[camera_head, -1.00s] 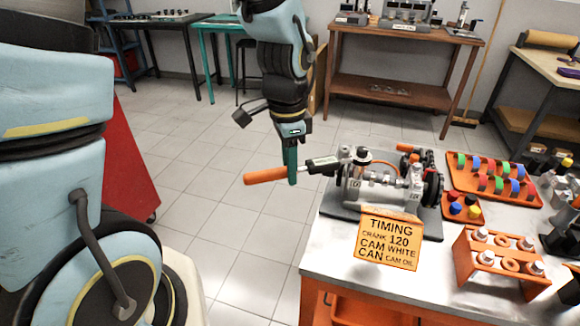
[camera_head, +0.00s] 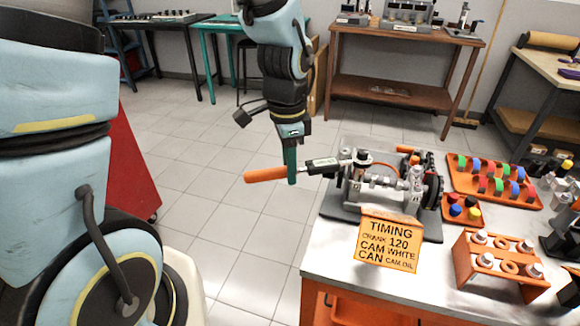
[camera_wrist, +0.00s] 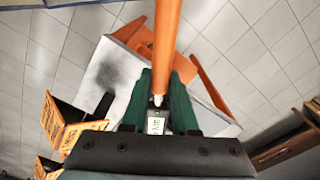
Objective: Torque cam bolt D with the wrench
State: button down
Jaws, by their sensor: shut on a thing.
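My gripper (camera_head: 291,165) is shut on the torque wrench, whose orange handle (camera_head: 265,175) points left and whose grey shaft with a small display (camera_head: 323,165) reaches right to the engine assembly (camera_head: 385,185). The wrench head meets a dark round part (camera_head: 362,158) at the engine's left end; whether it sits on a bolt I cannot tell. In the wrist view the orange handle (camera_wrist: 166,45) runs up between the green fingers (camera_wrist: 158,95), and the display (camera_wrist: 156,124) shows below. Cam bolt D cannot be singled out; the wrist view does not show the engine.
An orange sign (camera_head: 388,241) reading TIMING, CRANK 120, CAM WHITE, CAN CAM OIL stands at the bench's front. An orange tray (camera_head: 530,203) with coloured shells and an orange rack (camera_head: 490,278) stand to the right.

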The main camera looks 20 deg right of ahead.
jog(key=shift+w+d+m+p, duration=0.1)
jog(key=shift+w+m+p, duration=0.3)
jog(key=shift+w, duration=0.2)
dwell(1.1)
jog(key=shift+s+n, duration=0.7)
jog(key=shift+s, duration=0.35)
dwell(1.7)
jog(key=shift+r+p, duration=0.75)
jog(key=shift+p, duration=0.2)
dwell(2.5)
